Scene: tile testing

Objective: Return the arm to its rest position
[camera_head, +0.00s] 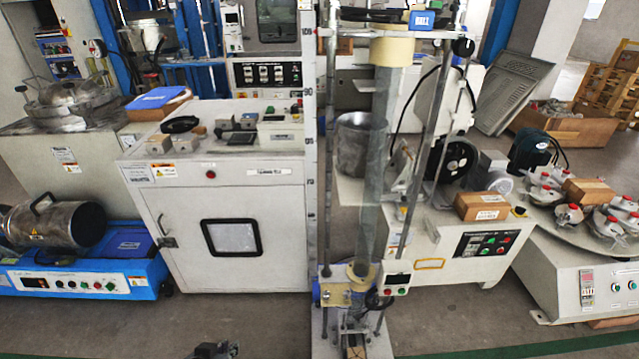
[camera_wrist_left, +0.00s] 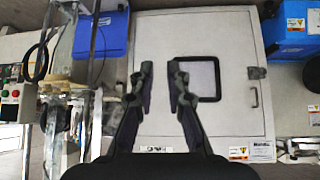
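My left gripper (camera_head: 216,350) shows only as a small dark shape at the bottom edge of the head view, low in front of the white cabinet (camera_head: 275,205). Most of its arm is out of frame. In the left wrist view both fingers of the left gripper (camera_wrist_left: 160,85) stand apart with a clear gap and nothing between them. Behind them is the white cabinet (camera_wrist_left: 215,125) with its dark-framed window (camera_wrist_left: 202,78). My right gripper does not show in either view.
A tall tube stand (camera_head: 372,170) rises right of the cabinet. A blue-based machine (camera_head: 85,275) with a metal drum (camera_head: 50,224) stands left, and a round-table machine (camera_head: 590,245) right. Bare grey floor (camera_head: 110,330) lies in front.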

